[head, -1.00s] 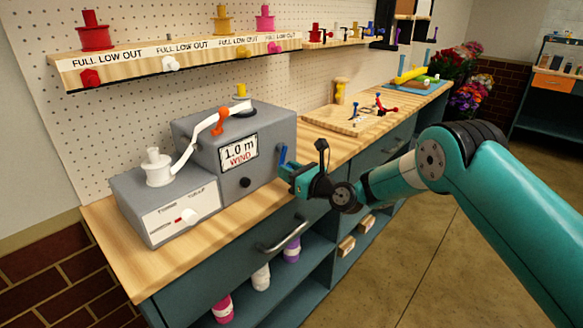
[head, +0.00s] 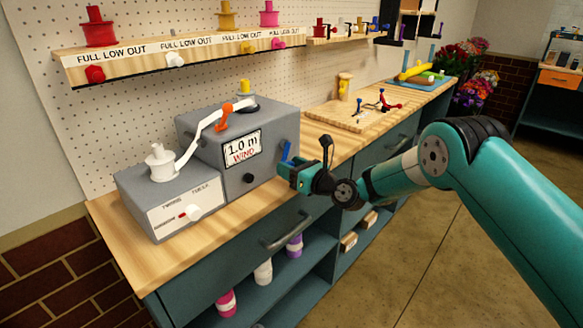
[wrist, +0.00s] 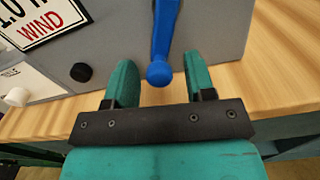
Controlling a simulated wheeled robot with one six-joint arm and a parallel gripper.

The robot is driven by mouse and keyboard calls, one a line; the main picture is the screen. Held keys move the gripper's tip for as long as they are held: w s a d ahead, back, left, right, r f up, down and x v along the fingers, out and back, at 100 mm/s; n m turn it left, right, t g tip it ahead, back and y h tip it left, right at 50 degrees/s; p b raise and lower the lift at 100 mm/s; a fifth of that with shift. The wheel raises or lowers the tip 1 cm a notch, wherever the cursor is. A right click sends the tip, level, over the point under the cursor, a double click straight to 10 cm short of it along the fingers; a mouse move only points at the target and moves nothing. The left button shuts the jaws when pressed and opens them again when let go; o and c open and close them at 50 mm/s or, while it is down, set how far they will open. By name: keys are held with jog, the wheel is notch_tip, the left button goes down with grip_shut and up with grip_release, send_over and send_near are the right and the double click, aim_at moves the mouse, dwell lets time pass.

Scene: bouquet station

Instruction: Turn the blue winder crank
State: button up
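The blue winder crank (head: 285,151) sits on the right side of the grey winder box (head: 205,153). In the wrist view the blue crank handle (wrist: 162,45) hangs down and ends in a round knob. My gripper (head: 283,168) is at the crank. In the wrist view my gripper (wrist: 158,80) is open, with one teal finger on each side of the knob and a gap to both. The knob lies between the fingers, not clamped. The crank's upper end is outside the wrist view.
The winder's sign (head: 243,148) reads "1.0 m WIND". A black knob (head: 248,178) is on its front. A white spool (head: 160,163) stands on the lower box at left. The wooden counter (head: 130,230) has a drawer handle (head: 286,231) below its front edge.

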jog(key=b+v, duration=0.5)
jog(key=v, duration=1.2)
jog(key=shift+s, duration=0.2)
jog(key=shift+d, duration=0.1)
